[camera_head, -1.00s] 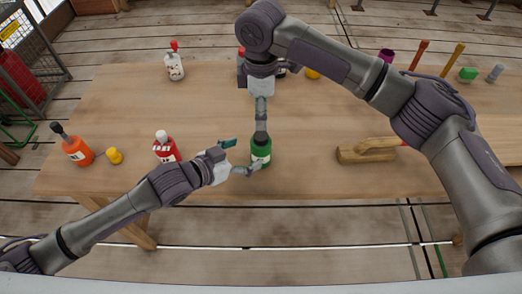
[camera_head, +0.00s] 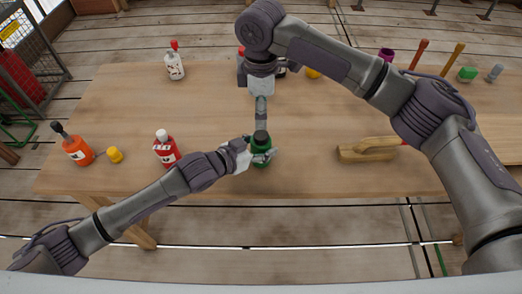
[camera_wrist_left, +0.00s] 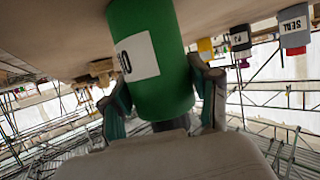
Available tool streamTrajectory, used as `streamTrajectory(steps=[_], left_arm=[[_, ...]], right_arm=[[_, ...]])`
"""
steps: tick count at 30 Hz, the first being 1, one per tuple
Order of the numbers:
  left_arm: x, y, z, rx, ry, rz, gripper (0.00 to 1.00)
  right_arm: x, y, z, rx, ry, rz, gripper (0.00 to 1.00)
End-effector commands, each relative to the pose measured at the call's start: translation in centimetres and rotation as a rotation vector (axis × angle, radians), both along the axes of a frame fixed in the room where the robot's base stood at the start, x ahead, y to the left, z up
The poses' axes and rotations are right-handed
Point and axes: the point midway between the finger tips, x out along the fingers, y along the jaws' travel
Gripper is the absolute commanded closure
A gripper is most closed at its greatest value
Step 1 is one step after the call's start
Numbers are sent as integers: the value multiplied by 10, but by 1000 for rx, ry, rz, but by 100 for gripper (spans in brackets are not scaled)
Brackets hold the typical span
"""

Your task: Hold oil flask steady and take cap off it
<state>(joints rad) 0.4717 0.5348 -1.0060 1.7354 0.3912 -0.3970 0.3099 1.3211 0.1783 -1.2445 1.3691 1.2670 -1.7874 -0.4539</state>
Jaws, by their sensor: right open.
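The oil flask is a green bottle (camera_head: 262,160) with a dark cap (camera_head: 261,136), upright near the table's front edge. In the left wrist view the green flask (camera_wrist_left: 155,80) with its white label fills the space between my fingers. My left gripper (camera_head: 262,153) has one finger on each side of the flask body; I cannot tell whether they press on it. My right gripper (camera_head: 261,122) points down from above, just over the cap. Its fingers show edge-on and it is open. The cap's underside is hidden.
On the wooden table (camera_head: 200,110), a red bottle (camera_head: 166,150) stands left of the flask. An orange bottle (camera_head: 76,149) and a yellow cap (camera_head: 115,155) are farther left. A wooden tool (camera_head: 367,151) lies to the right. A white bottle (camera_head: 174,66) stands at the back.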

Motion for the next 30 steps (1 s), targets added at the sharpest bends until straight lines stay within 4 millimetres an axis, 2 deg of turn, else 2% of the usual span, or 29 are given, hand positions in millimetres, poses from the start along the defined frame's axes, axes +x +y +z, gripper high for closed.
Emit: streamTrajectory(steps=[1, 9, 10, 14, 19, 23, 30], left_arm=[[0, 0, 0, 0, 0, 0, 53], [0, 0, 0, 0, 0, 0, 98], [0, 0, 0, 1, 1, 0, 100], [0, 0, 0, 1, 1, 0, 100], [0, 0, 0, 1, 1, 0, 100], [0, 0, 0, 0, 1, 0, 100], [0, 0, 0, 1, 1, 0, 100]], right_arm=[[0, 0, 0, 0, 0, 0, 41], [0, 0, 0, 0, 0, 0, 41], [0, 0, 0, 0, 0, 0, 41], [0, 0, 0, 0, 0, -13, 41], [0, 0, 0, 0, 0, -169, 41], [0, 0, 0, 0, 0, -420, 41], [0, 0, 0, 0, 1, -966, 41]])
